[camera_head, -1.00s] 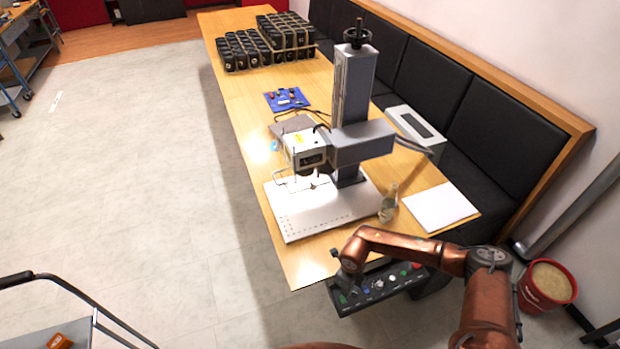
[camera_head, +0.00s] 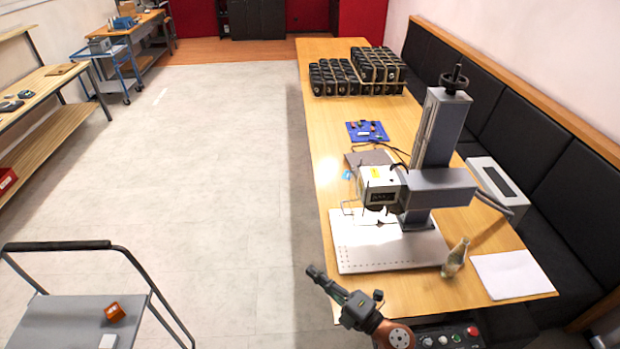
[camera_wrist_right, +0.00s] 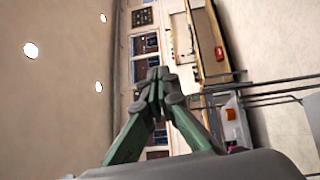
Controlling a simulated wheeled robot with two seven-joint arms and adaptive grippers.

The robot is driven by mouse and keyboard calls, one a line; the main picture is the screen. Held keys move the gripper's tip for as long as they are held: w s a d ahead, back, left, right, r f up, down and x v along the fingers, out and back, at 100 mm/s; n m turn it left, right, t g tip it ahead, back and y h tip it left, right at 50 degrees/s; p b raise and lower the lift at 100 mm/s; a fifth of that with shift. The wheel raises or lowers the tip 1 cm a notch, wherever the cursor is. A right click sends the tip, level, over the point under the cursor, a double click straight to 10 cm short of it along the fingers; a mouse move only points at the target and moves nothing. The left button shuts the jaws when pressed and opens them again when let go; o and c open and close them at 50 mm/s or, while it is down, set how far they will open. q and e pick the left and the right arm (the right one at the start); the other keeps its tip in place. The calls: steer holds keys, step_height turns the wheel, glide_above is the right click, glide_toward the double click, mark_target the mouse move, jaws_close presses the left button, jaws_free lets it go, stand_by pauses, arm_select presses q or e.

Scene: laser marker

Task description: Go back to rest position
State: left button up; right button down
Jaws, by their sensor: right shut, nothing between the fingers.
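My right gripper (camera_head: 315,274) is at the bottom middle of the head view, left of the table's front end and over the floor. It points up and to the left. In the right wrist view its fingers (camera_wrist_right: 158,80) are together, with nothing between them. The laser marker (camera_head: 432,140) stands on its pale base plate (camera_head: 360,255) on the wooden table. A control box with buttons (camera_head: 455,336) is at the table's front end, partly hidden by my right arm. My left gripper is not in view.
A grey cart (camera_head: 60,325) with an orange block (camera_head: 116,311) stands at the lower left. A glass bottle (camera_head: 455,257) and white sheet (camera_head: 513,275) are near the table's front right. Black parts in trays (camera_head: 335,78) sit at the back. The floor between is clear.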

steer(key=w+d+f+m+t+h, duration=0.1)
steer(key=w+d+m+t+h, duration=0.15)
steer(key=d+m+h, duration=0.55)
steer(key=w+d+m+t+h, duration=0.25)
steer(key=d+m, duration=0.45)
steer(key=d, duration=0.4)
steer(key=s+d+f+m+g+h, duration=0.7)
steer(key=s+d+f+m, duration=0.3)
steer(key=d+f, duration=0.45)
steer(key=s+f+m+g+y, duration=0.1)
steer(key=s+f+g, duration=0.35)
steer(key=s, duration=0.55)
steer(key=s+f+m+g+y, duration=0.1)
steer(key=s+f+m+g, duration=0.15)
steer(key=s+f, duration=0.55)
steer(key=s+f+n+g, duration=0.1)
steer(key=s+f, duration=0.2)
steer(key=f, duration=1.1)
steer(key=s+f+g, duration=0.1)
steer(key=s+f, duration=0.1)
steer(key=f, duration=1.3)
steer(key=s+f+y, duration=0.1)
steer(key=s+f, duration=1.5)
steer(key=s, duration=0.3)
steer(key=shift+a+f+n+g, duration=0.3)
steer(key=shift+a+n+g, duration=0.1)
steer(key=shift+a+n, duration=0.05)
